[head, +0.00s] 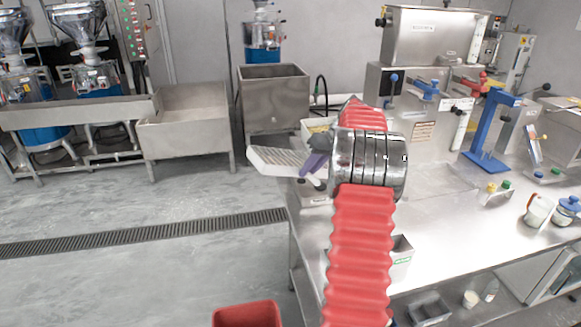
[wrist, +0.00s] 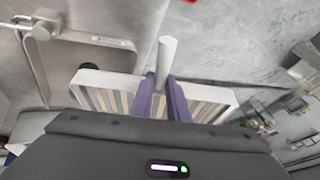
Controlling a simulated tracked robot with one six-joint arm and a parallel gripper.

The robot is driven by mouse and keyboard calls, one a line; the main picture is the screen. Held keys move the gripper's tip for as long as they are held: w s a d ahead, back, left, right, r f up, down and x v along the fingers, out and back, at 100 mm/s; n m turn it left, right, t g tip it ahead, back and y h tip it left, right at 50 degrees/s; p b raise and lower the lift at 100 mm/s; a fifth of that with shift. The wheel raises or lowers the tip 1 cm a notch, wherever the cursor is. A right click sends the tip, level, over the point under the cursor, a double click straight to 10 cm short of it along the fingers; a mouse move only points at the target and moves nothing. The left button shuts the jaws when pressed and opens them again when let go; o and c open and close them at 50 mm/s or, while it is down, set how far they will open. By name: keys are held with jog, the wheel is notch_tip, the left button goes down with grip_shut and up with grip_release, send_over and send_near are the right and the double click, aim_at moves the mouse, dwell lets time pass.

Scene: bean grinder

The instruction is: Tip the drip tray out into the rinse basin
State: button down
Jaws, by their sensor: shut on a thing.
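The drip tray (head: 262,157) is a pale shallow tray with slats, held out past the left end of the steel table. It also shows in the wrist view (wrist: 90,78), with brownish strips between its slats. My gripper (head: 317,165) has purple fingers shut on the tray's grey handle (wrist: 166,58). The tray looks near level; whether it holds liquid I cannot tell. The rinse basin, apparently the deep steel tub with a dark curved tap (head: 272,95), stands behind the tray. In the wrist view the basin (wrist: 65,52) lies at upper left, and the tray overlaps its lower right edge.
A wider steel trough (head: 190,118) stands left of the tub. The steel table (head: 440,235) carries a machine, a blue stand (head: 490,130) and jars. A pale bin (head: 312,126) is behind my arm. A red bin (head: 247,314) stands on the floor; open floor lies left.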

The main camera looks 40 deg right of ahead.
dwell(0.4)
jog(key=shift+t+y, duration=0.3)
jog(key=shift+y, duration=0.3)
jog(key=shift+d+r, duration=0.1)
jog(key=shift+r, duration=0.05)
jog(key=shift+d+r, duration=0.15)
jog(key=shift+r, duration=0.15)
dwell(0.5)
jog(key=shift+m+t+y, duration=0.3)
jog(key=shift+m+y, duration=0.1)
jog(key=shift+y, duration=0.3)
